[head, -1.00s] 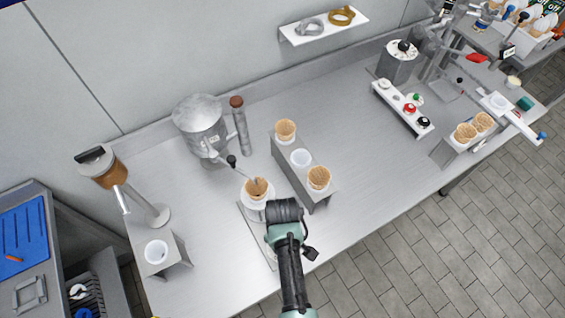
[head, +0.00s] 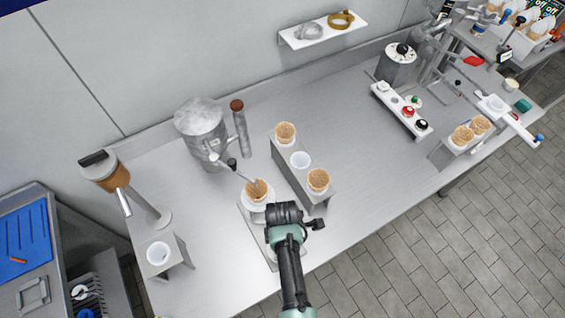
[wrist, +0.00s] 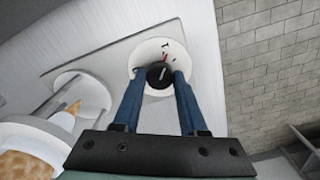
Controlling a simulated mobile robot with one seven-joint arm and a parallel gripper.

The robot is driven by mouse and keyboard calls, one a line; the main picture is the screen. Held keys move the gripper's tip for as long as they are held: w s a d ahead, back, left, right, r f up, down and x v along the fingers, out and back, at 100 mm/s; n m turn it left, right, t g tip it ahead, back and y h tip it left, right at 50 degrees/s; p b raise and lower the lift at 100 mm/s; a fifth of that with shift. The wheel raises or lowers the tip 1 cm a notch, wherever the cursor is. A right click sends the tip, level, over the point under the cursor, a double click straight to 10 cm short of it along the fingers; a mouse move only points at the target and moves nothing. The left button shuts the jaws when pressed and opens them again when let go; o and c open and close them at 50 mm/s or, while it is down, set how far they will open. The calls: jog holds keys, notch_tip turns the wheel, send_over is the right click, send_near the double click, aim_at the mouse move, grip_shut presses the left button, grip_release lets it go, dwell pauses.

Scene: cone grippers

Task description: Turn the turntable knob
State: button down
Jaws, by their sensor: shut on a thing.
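The turntable (head: 245,211) stands near the front of the counter, with a waffle cone (head: 256,188) upright above its white round part. My gripper (head: 284,212) is over its front right side, and in the head view it hides the knob. In the wrist view, the black knob (wrist: 159,76) sits on a white dial (wrist: 147,51) with a red mark and small dark marks. My gripper's blue fingers (wrist: 160,85) are shut on the knob, one on each side. The knob's white line points up and slightly right, close to the red mark.
A metal canister (head: 199,130) with a spout arm reaching the cone stands behind. A cone stand (head: 303,181) is close to the right of my gripper. A dispenser (head: 120,185) stands at left. The counter's front edge lies just below; its middle right is clear.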

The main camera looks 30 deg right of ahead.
jog(key=shift+n, duration=1.1)
jog(key=shift+c, duration=2.2)
grip_release()
notch_tip(320, 180, up, 13)
jog(key=b, duration=0.1)
